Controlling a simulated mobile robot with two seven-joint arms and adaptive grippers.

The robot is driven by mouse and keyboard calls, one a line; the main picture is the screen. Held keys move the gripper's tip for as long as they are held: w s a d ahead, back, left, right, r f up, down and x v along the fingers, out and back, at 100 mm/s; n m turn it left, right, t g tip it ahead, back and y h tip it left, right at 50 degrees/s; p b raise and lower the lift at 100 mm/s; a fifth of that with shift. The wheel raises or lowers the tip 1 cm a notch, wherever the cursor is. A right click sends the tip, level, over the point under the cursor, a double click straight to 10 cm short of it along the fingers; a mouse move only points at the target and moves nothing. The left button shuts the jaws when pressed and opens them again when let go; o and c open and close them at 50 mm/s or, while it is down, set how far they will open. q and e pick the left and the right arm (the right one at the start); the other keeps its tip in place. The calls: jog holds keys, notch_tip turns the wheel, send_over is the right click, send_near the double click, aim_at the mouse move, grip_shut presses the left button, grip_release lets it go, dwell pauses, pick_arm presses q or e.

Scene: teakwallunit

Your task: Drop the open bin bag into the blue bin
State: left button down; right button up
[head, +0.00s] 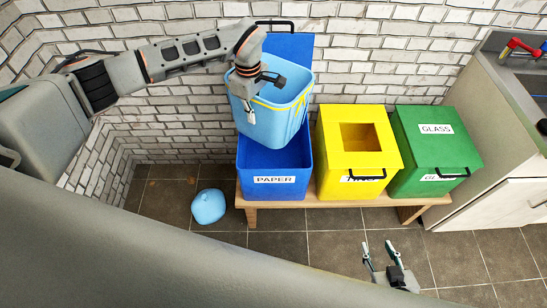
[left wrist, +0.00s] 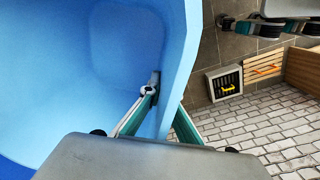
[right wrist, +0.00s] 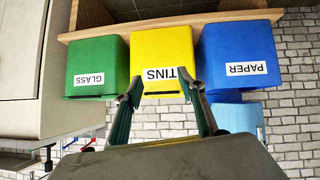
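The open bin bag (head: 285,122) is light blue with a yellow band near its wide mouth. My left gripper (head: 257,95) is shut on its rim, with one finger inside the wall and one outside, as the left wrist view (left wrist: 165,112) shows. The bag hangs upright over the blue bin (head: 262,188), labelled PAPER, whose lid (head: 290,46) stands open behind. The bag hides part of the bin's mouth; I cannot tell whether its base is below the rim. My right gripper (head: 381,255) is open and empty in front of the bins; its fingers also show in the right wrist view (right wrist: 160,97).
A yellow TINS bin (head: 335,170) and a green GLASS bin (head: 425,140) stand right of the blue bin on a wooden bench (head: 327,200). A tied light blue bag (head: 208,206) lies on the floor at left. A brick wall is behind; a sink cabinet (head: 505,165) is at right.

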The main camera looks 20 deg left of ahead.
pick_arm(q)
jog(key=b, duration=0.3)
send_over(255, 140)
notch_tip(255, 140, down, 4)
jog(key=shift+w+f, duration=0.1)
jog(key=shift+w, duration=0.05)
jog(key=shift+f, duration=0.55)
jog(key=shift+r, duration=0.1)
jog(key=c, duration=2.2)
grip_release()
notch_tip(255, 140, up, 12)
pick_arm(e)
jog(key=shift+w+a+f+y, duration=0.15)
jog(key=shift+w+a+y, duration=0.1)
jog(key=shift+a, duration=0.3)
jog(key=shift+w+a+f+y, duration=0.15)
jog(key=shift+w+a, duration=0.1)
jog(key=shift+a, duration=0.25)
pick_arm(q)
jog(key=shift+d, duration=0.1)
